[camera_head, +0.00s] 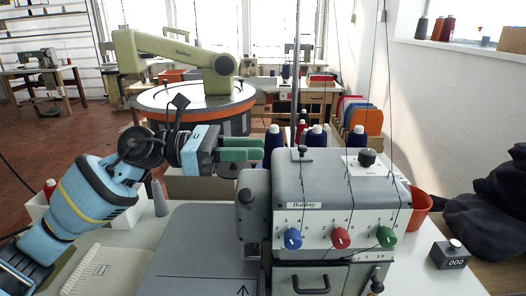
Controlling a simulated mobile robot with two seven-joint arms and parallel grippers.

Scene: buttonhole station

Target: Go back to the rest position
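My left arm comes in from the left, and its gripper (262,149) is above the back left of the grey sewing machine (340,185). Its two green fingers point right and lie close together in this view; whether a gap is between them I cannot tell. The fingertips appear right beside a dark blue thread cone (273,148); whether they touch it is unclear. My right gripper is not in view.
The machine has blue, red and green dials. A red bin (419,207) and a small counter box (450,254) stand at right. Dark cloth (490,205) lies at far right. A round orange-rimmed table (195,105) stands behind.

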